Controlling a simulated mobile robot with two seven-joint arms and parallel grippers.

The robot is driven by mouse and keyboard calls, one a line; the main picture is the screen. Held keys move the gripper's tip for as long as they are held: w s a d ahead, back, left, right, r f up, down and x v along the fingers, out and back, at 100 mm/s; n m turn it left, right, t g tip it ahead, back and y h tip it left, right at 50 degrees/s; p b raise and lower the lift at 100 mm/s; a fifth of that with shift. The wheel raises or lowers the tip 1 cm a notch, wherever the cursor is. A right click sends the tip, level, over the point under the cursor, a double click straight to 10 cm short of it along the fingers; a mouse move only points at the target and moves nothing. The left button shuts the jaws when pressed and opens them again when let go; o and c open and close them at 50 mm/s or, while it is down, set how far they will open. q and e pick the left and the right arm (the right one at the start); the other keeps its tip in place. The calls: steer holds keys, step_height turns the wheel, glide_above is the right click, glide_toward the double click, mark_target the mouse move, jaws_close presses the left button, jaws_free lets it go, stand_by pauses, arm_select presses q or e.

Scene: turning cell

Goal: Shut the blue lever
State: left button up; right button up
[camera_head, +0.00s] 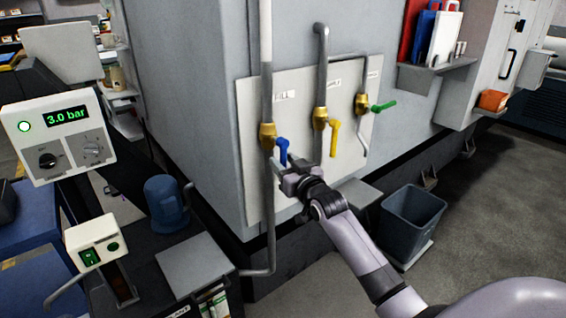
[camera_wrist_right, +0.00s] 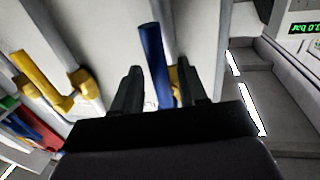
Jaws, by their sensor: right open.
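The blue lever (camera_head: 283,150) sits on the brass valve (camera_head: 267,135) of the left pipe on the grey panel. It points downward, roughly along its pipe. My right gripper (camera_head: 284,168) is at the lever's lower end. In the right wrist view the blue lever (camera_wrist_right: 154,65) stands between the two open fingers of my right gripper (camera_wrist_right: 160,88), with a gap visible on each side. The lever's lower end is hidden behind the gripper body there. My left gripper is out of view.
A yellow lever (camera_head: 334,137) points down on the middle pipe. A green lever (camera_head: 382,106) points sideways on the right pipe. A small grey shelf (camera_head: 357,192) and a bin (camera_head: 412,210) are below right. A pressure box (camera_head: 58,135) reads 3.0 bar at left.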

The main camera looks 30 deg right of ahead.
steer(key=shift+w, duration=0.55)
steer(key=shift+c, duration=0.2)
jaws_close()
steer(key=shift+d, duration=0.15)
steer(key=d+r+n+t+y+b, duration=0.1)
steer(key=d+r+n, duration=0.4)
steer(key=n, duration=1.5)
steer(key=shift+w+t+y+b, duration=0.2)
steer(key=shift+t+y+b, duration=0.35)
steer(key=shift+y, duration=0.75)
steer(key=shift+r+n, duration=0.15)
steer(key=shift+n, duration=0.15)
